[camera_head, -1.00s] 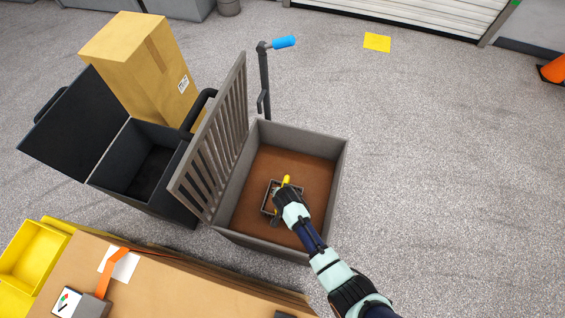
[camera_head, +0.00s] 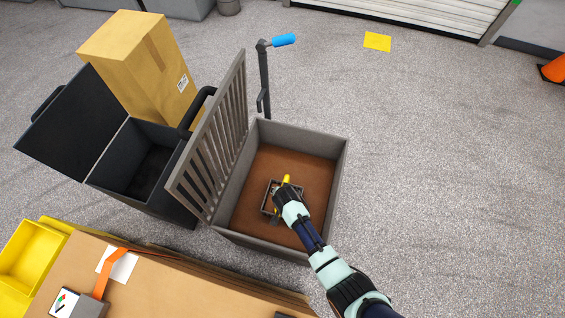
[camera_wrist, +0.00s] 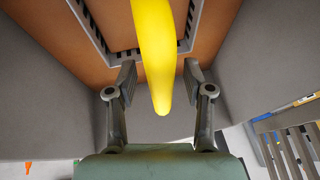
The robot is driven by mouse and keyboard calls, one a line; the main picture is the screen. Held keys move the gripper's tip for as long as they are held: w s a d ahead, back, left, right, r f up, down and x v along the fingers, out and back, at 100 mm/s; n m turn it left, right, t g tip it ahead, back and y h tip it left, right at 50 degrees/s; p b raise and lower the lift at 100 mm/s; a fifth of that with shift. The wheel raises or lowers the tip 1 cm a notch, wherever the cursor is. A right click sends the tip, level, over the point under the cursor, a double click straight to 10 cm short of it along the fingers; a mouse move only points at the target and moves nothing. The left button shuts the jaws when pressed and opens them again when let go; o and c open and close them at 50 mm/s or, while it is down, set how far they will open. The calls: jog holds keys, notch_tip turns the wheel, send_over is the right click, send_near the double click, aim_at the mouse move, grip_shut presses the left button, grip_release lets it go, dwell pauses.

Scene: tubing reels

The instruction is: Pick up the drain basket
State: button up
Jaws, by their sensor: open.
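The drain basket (camera_head: 265,199) is a small square grey basket low inside the open drain box, with a yellow handle (camera_head: 287,180). My gripper (camera_wrist: 160,82) is over the basket, partly hiding it in the head view. In the wrist view the yellow handle (camera_wrist: 158,45) hangs between the two open fingers, with a visible gap on either side. The basket's slotted rim (camera_wrist: 96,32) shows beyond the fingers.
The drain box (camera_head: 340,165) has grey walls close around my arm and a brown floor. Its slatted grate (camera_head: 207,155) stands raised at the left. A black bin (camera_head: 125,170) and a cardboard box (camera_head: 140,65) stand farther left.

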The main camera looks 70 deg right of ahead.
grip_shut()
jog(key=shift+r, duration=0.15)
dwell(0.4)
